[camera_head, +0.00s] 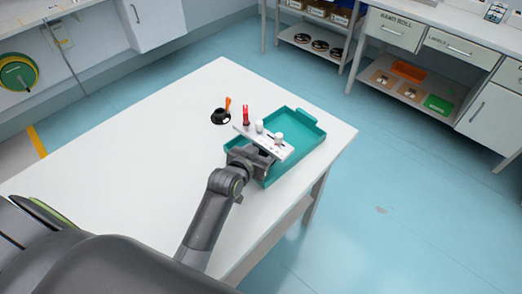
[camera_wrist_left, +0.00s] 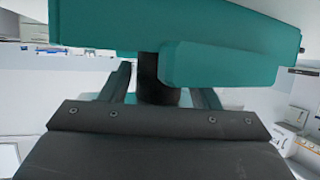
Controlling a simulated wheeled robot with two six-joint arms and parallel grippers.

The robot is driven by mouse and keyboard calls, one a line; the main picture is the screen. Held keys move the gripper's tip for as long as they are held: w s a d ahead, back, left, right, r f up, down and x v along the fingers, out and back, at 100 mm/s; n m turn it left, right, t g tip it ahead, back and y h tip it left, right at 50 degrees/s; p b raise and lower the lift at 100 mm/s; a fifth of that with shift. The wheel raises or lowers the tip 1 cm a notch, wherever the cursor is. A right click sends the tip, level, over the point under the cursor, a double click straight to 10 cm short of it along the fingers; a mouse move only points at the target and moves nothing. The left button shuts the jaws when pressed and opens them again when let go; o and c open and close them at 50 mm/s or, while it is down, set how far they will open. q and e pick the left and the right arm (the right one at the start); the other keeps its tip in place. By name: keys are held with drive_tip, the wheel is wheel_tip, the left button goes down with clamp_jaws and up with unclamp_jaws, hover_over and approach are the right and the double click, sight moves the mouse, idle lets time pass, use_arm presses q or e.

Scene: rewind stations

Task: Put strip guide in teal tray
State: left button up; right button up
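The strip guide is a pale bar (camera_head: 268,143) with a red upright piece and white knobs on top. In the head view it slants over the left part of the teal tray (camera_head: 313,143), one end reaching past the tray's edge. My left gripper (camera_head: 258,153) is at its near side and appears shut on it; the fingertips are hidden. In the left wrist view, the tray's teal wall (camera_wrist_left: 100,30) and a tab fill the top, blocking the tips. I cannot tell whether the guide touches the tray. My right gripper is not in view.
The tray stands near the right edge of a white table (camera_head: 130,150). A black round holder (camera_head: 221,117) with an orange piece is just left of the guide. The table's left part is clear. Shelves and drawers (camera_head: 395,30) stand across the blue floor.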

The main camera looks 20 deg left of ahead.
use_arm(q)
drive_tip(key=shift+o, duration=1)
drive_tip(key=shift+r, duration=0.25)
drive_tip(key=shift+s, duration=0.3)
drive_tip(key=v, duration=1.1)
drive_tip(key=shift+s+r, duration=0.15)
